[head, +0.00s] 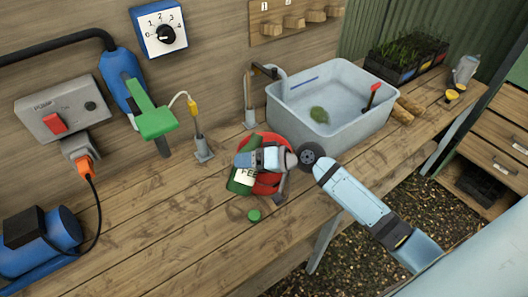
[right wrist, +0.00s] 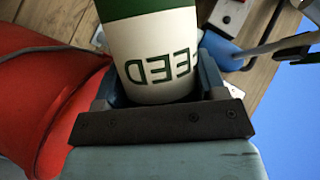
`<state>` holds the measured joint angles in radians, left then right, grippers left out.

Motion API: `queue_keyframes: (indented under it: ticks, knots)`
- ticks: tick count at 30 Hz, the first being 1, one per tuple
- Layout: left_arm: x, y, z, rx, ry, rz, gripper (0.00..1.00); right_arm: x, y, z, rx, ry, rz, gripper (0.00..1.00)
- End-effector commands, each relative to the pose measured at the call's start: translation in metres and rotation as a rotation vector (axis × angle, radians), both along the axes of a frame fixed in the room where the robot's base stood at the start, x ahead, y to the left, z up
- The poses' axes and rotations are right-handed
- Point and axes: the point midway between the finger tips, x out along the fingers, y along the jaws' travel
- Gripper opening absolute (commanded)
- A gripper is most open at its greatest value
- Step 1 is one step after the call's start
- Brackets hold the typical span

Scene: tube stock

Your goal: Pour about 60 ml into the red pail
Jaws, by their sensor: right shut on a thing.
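The red pail (head: 272,138) stands on the wooden bench in front of the grey basin. It also shows at the left of the right wrist view (right wrist: 35,95). My right gripper (head: 255,165) is at the pail and hides part of it. It is shut on a green and white feed bottle (head: 243,177), whose lettering appears upside down in the right wrist view (right wrist: 158,60). The bottle's mouth is hidden, and I see no liquid. A green cap (head: 254,215) lies on the bench in front of the pail. My left gripper is not in view.
The grey basin (head: 345,135) stands behind and right of the pail. A small post (head: 203,150) stands to the left. A blue tool with a green handle (head: 155,120), a switch box (head: 65,110) and a dial (head: 160,30) are along the wall.

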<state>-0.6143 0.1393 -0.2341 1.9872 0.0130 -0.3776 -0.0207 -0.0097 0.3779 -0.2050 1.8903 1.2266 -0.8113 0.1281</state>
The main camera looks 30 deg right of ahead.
Motion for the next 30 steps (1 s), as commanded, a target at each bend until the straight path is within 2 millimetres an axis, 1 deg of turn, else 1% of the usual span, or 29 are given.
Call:
queue_keyframes:
  ticks: [7, 10, 20, 30]
  knots:
    - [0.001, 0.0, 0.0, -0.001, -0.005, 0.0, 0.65, -0.002, 0.003, -0.003, 0.127, 0.096, -0.001, 0.31]
    - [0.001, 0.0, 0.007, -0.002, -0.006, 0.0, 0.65, -0.002, 0.004, 0.004, 0.165, 0.125, -0.002, 0.31]
    - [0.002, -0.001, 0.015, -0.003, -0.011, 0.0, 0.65, -0.003, 0.004, 0.01, 0.24, 0.186, -0.001, 0.31]
    - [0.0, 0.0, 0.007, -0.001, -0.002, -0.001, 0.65, 0.0, 0.0, 0.007, 0.278, 0.216, -0.001, 0.31]
